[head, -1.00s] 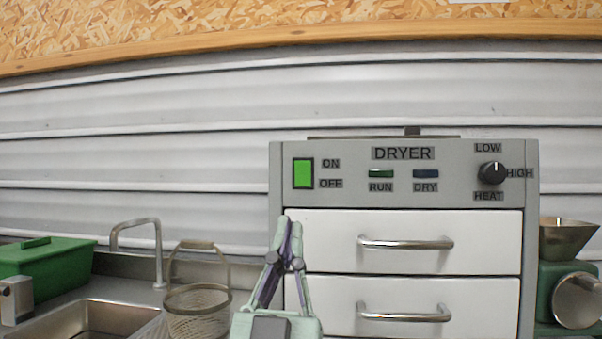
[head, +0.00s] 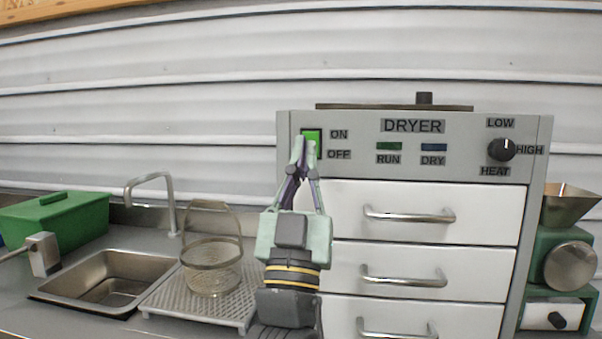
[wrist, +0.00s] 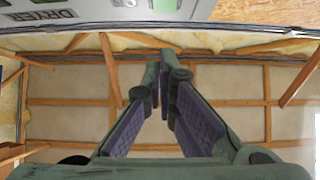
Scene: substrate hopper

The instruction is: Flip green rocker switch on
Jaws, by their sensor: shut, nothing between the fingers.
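The green rocker switch (head: 312,134) sits in a dark frame at the upper left of the dryer's grey panel (head: 465,128), beside the labels ON and OFF. My gripper (head: 304,141) is shut and empty, with its fingertips over the lower part of the switch in the head view. They hide that part, and I cannot tell whether they touch it. In the wrist view the closed fingertips (wrist: 160,60) point toward the panel, whose edge shows at the top. The wrist view also shows a green patch (wrist: 164,4) at the top edge, probably the switch.
White drawers with bar handles (head: 408,215) are below the panel, right of my gripper. A black heat knob (head: 502,149) is at the panel's right. A wire basket (head: 212,268), sink (head: 105,282) and green box (head: 55,220) stand at left. A green machine with a funnel (head: 568,205) is at right.

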